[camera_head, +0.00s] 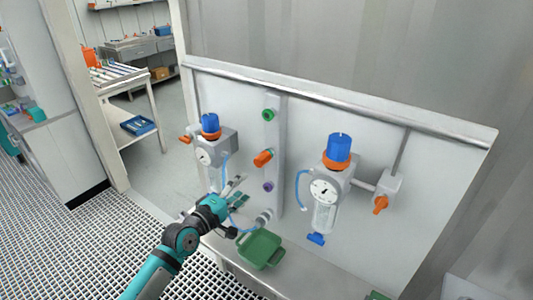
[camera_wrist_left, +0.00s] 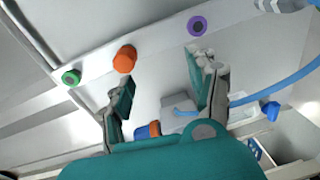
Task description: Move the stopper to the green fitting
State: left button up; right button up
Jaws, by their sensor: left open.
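The orange stopper (camera_head: 263,158) sits on the middle position of an upright grey strip (camera_head: 276,210) on the panel. It also shows in the left wrist view (camera_wrist_left: 124,60). The green fitting (camera_head: 268,114) is at the top of the strip, a ring with a dark centre, and shows at left in the wrist view (camera_wrist_left: 71,78). A purple fitting (camera_head: 268,187) is below the stopper; it shows in the wrist view (camera_wrist_left: 197,25). My left gripper (camera_head: 240,190) is open and empty, below and left of the stopper, apart from it. My right gripper is not in view.
Blue-capped vessels with gauges flank the strip, at left (camera_head: 210,125) and right (camera_head: 338,148). A green tray (camera_head: 259,250) stands below on the ledge. The panel's upper middle is clear.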

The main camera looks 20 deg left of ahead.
aim_at(257, 164)
pick_arm(q)
jog(key=shift+t+h, duration=0.3)
jog(key=shift+h, duration=0.1)
jog(key=r, duration=0.5)
jog(key=shift+s+d, duration=0.3)
jog(key=shift+d, duration=0.1)
jog(key=shift+w+f, duration=0.1)
jog(key=b+x, duration=0.2)
jog(key=x, duration=0.5)
jog(key=shift+w+d+f, duration=0.15)
jog(key=shift+w, duration=0.2)
jog(key=shift+w+d, duration=0.2)
jog(key=shift+w, duration=0.35)
grip_shut()
